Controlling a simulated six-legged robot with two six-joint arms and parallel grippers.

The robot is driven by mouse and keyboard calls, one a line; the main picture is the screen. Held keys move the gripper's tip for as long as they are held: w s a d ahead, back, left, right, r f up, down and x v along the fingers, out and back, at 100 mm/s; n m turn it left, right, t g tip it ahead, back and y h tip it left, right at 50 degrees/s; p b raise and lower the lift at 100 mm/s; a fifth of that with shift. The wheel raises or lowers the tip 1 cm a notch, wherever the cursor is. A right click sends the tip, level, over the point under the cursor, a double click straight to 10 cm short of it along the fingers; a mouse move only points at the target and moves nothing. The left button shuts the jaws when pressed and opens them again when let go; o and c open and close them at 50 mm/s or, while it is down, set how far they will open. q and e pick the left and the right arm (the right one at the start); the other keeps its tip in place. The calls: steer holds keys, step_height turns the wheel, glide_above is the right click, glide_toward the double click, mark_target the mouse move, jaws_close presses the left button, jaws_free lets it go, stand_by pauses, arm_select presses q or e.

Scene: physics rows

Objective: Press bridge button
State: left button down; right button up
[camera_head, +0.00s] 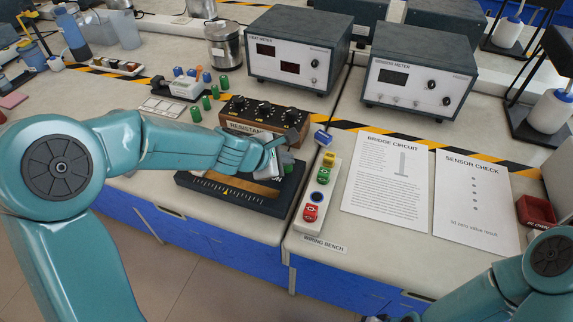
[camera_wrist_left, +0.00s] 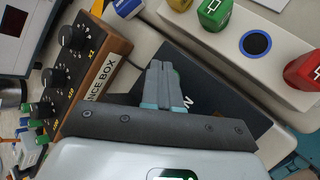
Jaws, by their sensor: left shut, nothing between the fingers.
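The blue button also shows in the left wrist view (camera_wrist_left: 256,43), uncovered. My left gripper (camera_head: 286,157) is over this box's right end, left of and apart from the strip. Its fingers (camera_wrist_left: 163,80) are shut and empty. My right arm enters at lower right; its gripper is not visible.
A wooden resistance box (camera_head: 262,117) with black knobs stands close behind my left gripper. Two grey meters (camera_head: 297,48) (camera_head: 418,80) stand at the back. Flat papers (camera_head: 386,185) (camera_head: 476,200) lie right of the strip. A red tray (camera_head: 536,211) is at far right.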

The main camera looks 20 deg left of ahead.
mark_target(285, 169)
arm_select(q)
steer(key=shift+f+b, duration=0.35)
steer(key=shift+f, duration=0.1)
steer(key=shift+r, duration=0.15)
steer(key=shift+r+p, duration=0.3)
steer(key=shift+p, duration=0.15)
step_height(285, 169, up, 6)
steer(key=p, duration=0.6)
steer(key=shift+r, duration=0.1)
